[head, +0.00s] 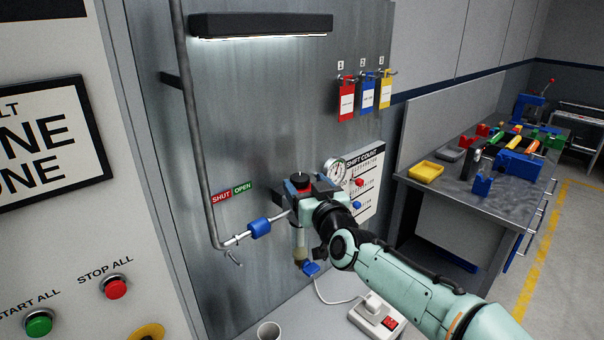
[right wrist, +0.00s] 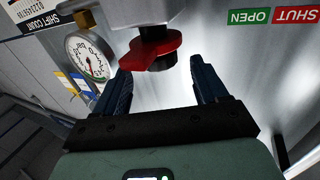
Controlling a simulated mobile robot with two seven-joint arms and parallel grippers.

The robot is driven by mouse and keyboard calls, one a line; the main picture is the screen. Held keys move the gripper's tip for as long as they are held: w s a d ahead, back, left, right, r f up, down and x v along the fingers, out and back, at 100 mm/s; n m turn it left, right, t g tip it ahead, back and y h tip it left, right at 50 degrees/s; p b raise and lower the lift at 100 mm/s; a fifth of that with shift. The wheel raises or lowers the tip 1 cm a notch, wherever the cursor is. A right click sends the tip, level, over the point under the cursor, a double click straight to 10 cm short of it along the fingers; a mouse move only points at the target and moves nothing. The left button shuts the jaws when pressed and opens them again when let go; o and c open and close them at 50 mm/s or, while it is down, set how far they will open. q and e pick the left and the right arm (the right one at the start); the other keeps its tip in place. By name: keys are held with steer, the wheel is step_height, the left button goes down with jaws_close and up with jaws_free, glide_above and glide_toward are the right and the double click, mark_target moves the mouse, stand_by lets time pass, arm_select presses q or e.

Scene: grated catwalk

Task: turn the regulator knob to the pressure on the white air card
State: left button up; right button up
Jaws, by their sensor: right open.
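The regulator's red knob (head: 300,178) shows at the top of the regulator on the grey panel, partly hidden by my right gripper (head: 303,188). In the right wrist view the red knob (right wrist: 150,52) lies ahead of and between the fingertips of my right gripper (right wrist: 162,68). The dark fingers are open, and I see no clear contact with the knob. The round pressure gauge (head: 335,171) is beside the regulator; it also shows in the right wrist view (right wrist: 90,57), its reading too small to tell. I cannot make out a white air card. My left gripper is not in view.
A pipe with a blue fitting (head: 260,228) runs left of the regulator, below a shut/open label (head: 232,193). A shift count board (head: 366,185) is behind my right arm. Red, blue and yellow tags (head: 365,93) hang above. A workbench (head: 450,178) stands at right.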

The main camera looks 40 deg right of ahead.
mark_target(304, 183)
steer(key=shift+x, duration=1.45)
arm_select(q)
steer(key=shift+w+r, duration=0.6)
arm_select(e)
steer(key=shift+s, duration=0.1)
steer(key=shift+c, duration=0.6)
steer(key=c, duration=0.9)
steer(key=f+y+b, duration=0.1)
steer(key=b, duration=0.2)
steer(key=shift+n+b, duration=0.35)
steer(key=shift+n, duration=0.05)
steer(key=shift+c, duration=0.2)
steer(key=y+b, duration=0.1)
steer(key=b, duration=0.5)
steer(key=shift+d+n+t+b, duration=0.1)
steer(key=shift+n+t+b, duration=0.2)
steer(key=shift+n+b, duration=0.1)
steer(key=shift+r+y+b, duration=0.25)
steer(key=shift+y+b, duration=0.05)
steer(key=shift+b, duration=0.25)
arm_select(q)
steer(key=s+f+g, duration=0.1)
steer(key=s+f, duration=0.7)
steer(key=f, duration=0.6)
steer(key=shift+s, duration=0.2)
